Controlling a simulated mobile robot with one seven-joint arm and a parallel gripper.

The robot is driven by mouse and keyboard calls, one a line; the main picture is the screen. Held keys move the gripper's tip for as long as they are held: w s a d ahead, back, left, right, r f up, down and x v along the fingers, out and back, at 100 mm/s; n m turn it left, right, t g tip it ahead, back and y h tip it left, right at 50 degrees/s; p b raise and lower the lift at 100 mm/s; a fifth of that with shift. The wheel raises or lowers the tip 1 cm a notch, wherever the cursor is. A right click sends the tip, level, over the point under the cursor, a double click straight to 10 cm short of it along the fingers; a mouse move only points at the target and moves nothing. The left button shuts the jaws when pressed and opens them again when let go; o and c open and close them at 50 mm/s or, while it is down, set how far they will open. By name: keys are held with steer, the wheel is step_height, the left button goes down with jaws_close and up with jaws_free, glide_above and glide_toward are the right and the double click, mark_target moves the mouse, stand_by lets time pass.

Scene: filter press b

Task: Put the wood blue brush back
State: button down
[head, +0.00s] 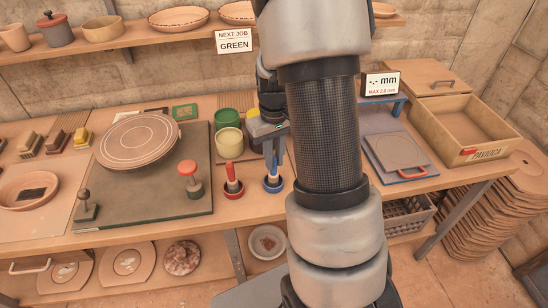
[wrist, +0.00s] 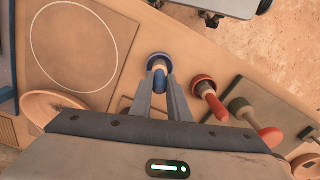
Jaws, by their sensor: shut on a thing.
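The wood blue brush (head: 274,167) stands about upright with its lower end in a blue round holder (head: 272,185) on the workbench. In the wrist view the brush (wrist: 159,76) shows between my finger tips, with the blue holder (wrist: 160,59) around its lower end. My gripper (head: 274,152) is shut on the brush's upper part, just above the holder. It also shows in the wrist view (wrist: 162,84). Whether the brush touches the bottom of the holder is hidden.
A red brush (head: 232,178) stands in a red holder just left. A red-topped stamp (head: 189,177) stands on the dark board. Green and yellow cups (head: 229,141) stand behind. A tablet-like board with a red handle (head: 398,155) and a wooden box (head: 466,130) are at right.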

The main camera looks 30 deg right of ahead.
steer(key=shift+r, duration=0.1)
steer(key=shift+f, duration=0.2)
steer(key=c, duration=1.7)
jaws_free()
steer(key=shift+r, duration=0.1)
